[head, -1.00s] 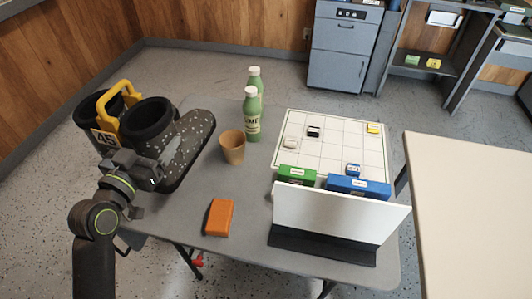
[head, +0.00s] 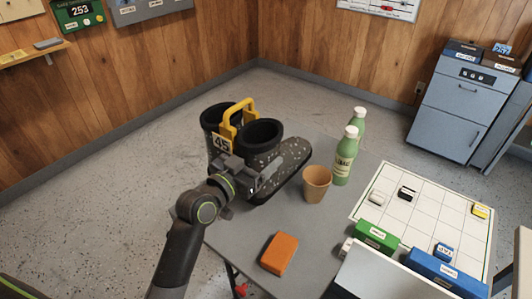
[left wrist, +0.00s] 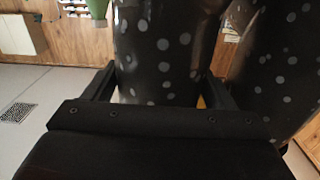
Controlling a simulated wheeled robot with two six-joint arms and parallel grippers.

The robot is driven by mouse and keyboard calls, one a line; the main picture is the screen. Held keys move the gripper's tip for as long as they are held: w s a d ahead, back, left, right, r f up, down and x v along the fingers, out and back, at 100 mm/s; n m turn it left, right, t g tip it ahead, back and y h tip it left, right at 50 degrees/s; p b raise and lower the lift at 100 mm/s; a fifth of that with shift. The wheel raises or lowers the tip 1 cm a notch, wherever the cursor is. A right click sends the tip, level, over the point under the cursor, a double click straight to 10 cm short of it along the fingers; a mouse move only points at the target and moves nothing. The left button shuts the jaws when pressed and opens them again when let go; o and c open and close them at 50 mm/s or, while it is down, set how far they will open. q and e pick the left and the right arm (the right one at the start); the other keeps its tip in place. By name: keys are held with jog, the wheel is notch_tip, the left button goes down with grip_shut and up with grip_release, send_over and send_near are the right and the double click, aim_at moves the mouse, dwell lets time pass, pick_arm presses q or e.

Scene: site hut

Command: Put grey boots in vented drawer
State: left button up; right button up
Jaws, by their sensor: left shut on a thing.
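The grey boots (head: 268,163) are a dark speckled pair with black tops, joined by a yellow clip handle (head: 238,113) with a "45" tag. They are upright at the table's far left corner in the head view. My left gripper (head: 252,178) is shut on the near boot's side; the left wrist view shows the spotted boot shaft (left wrist: 158,50) between its two fingers. I cannot tell whether the soles touch the table. A grey-blue cabinet with drawers (head: 462,110) stands at the back right; no vents can be made out. My right gripper is not in view.
The grey table (head: 225,238) also holds two green bottles (head: 344,160), a tan cup (head: 316,184), an orange block (head: 279,253) and a white grid board (head: 415,215) with small boxes. Open floor (head: 100,190) lies to the left.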

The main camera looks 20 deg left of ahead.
pick_arm(q)
notch_tip(320, 180, down, 2)
jog(key=shift+w+f, duration=0.1)
jog(key=shift+f, duration=0.1)
notch_tip(320, 180, down, 3)
jog(key=shift+r+b, duration=0.1)
jog(key=shift+b, duration=0.6)
jog(key=shift+f, duration=0.4)
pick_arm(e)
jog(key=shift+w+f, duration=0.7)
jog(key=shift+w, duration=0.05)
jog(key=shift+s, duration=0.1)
pick_arm(q)
jog(key=o, duration=1.8)
jog(key=shift+f, duration=0.2)
jog(key=shift+c, duration=0.2)
jog(key=shift+o, duration=1.4)
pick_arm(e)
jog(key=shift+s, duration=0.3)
